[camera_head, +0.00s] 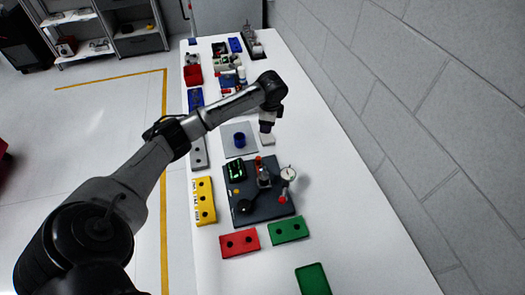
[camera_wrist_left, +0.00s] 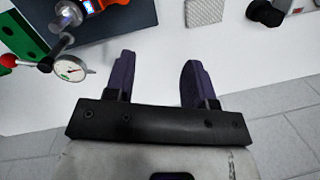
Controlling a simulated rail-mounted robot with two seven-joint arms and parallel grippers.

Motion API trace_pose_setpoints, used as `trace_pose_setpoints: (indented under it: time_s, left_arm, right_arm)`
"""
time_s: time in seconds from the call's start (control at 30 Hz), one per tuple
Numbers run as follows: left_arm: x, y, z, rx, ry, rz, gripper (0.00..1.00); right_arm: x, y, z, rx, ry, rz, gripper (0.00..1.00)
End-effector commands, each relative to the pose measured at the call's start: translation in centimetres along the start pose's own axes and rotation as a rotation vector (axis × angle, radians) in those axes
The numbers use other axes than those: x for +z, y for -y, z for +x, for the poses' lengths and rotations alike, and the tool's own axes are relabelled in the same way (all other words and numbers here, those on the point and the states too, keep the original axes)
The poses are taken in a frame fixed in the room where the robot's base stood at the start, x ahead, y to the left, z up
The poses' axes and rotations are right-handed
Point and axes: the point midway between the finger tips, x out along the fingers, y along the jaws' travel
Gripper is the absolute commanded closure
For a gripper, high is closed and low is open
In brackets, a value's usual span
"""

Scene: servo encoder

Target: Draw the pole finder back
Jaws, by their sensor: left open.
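A dark fixture plate (camera_head: 262,208) lies on the white bench. It carries a dial gauge (camera_head: 288,174), a red ball tip (camera_head: 282,199), a metal central part (camera_head: 264,177), a green-lit display (camera_head: 236,171) and a black knob (camera_head: 244,207). I cannot tell which part is the pole finder. The left wrist view shows the dial gauge (camera_wrist_left: 70,68) and an orange part with a blue-lit face (camera_wrist_left: 90,6) at upper left. My left gripper (camera_wrist_left: 156,78) has its two purple fingers apart, with nothing between them. It is beyond the plate, apart from the gauge.
A grey mat with a blue cup (camera_head: 239,140) lies behind the plate. A yellow block (camera_head: 204,201), red block (camera_head: 239,243) and green block (camera_head: 288,230) surround the plate. A green tray (camera_head: 313,279) lies nearer. The bench's right side is clear up to the wall.

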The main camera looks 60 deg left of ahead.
Motion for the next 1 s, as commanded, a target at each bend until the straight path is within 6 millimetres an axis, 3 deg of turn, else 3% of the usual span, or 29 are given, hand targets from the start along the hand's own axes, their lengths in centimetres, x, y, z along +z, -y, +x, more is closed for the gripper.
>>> trace_pose_setpoints:
  time_s: [0.13,0.4,0.67,1.0]
  left_arm:
    - [0.9,-1.6,1.3,0.196,-0.028,0.243,0.5]
    - [1.0,-2.7,1.0,0.255,-0.062,0.565,0.5]
    - [1.0,-3.2,2.8,0.254,-0.068,0.623,0.5]
    - [1.1,-4.8,8.9,0.253,-0.067,0.621,0.5]
  right_arm:
    - [0.0,0.0,0.0,0.0,0.0,0.0,0.57]
    - [0.1,-0.4,0.0,0.009,0.003,-0.008,0.57]
    - [0.1,-0.4,0.0,0.009,0.004,-0.009,0.57]
    - [0.1,-0.1,-0.1,0.003,0.003,-0.002,0.57]
